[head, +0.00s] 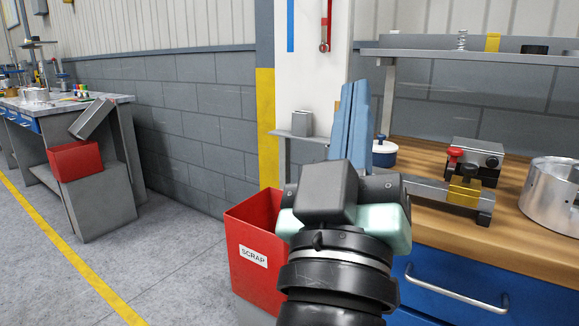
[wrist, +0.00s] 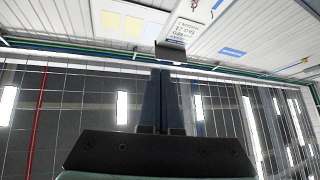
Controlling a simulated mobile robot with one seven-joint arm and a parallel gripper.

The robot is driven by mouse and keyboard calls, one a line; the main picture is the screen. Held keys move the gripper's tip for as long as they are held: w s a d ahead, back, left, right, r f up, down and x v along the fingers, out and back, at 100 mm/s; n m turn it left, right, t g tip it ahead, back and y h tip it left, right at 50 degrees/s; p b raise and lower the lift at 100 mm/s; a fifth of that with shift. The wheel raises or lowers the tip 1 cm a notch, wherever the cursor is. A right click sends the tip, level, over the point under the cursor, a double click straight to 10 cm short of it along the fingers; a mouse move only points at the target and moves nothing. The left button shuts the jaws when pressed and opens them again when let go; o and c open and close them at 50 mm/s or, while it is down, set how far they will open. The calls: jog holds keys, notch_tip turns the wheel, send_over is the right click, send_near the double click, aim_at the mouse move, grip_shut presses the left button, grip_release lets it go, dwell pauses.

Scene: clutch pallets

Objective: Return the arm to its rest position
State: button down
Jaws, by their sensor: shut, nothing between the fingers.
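My gripper (head: 353,112) points upward near the middle of the head view, above the dark wrist of my arm. Its two blue fingers are together with nothing between them. In the wrist view the closed fingers (wrist: 160,100) stand upright against a distant wall and ceiling. The gripper touches nothing that I can see. My arm hides part of the bench front and of the red bin.
A red bin (head: 256,262) marked SCRAP stands left of my arm. A wooden-topped workbench (head: 520,236) on the right carries a metal cylinder (head: 552,196), a fixture (head: 440,196) and a blue-and-white pot (head: 383,153). Open floor (head: 185,270) lies to the left.

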jog(key=s+a+r+m+t+y+p, duration=0.1)
jog(key=s+a+r+t+y+p, duration=0.15)
jog(key=s+a+r+y, duration=0.6)
notch_tip(320, 180, up, 33)
jog(key=w+d+h+p, duration=0.2)
jog(key=p, duration=3)
jog(key=shift+d, duration=0.4)
jog(key=shift+d+t+h, duration=0.1)
jog(key=shift+t+h, duration=0.15)
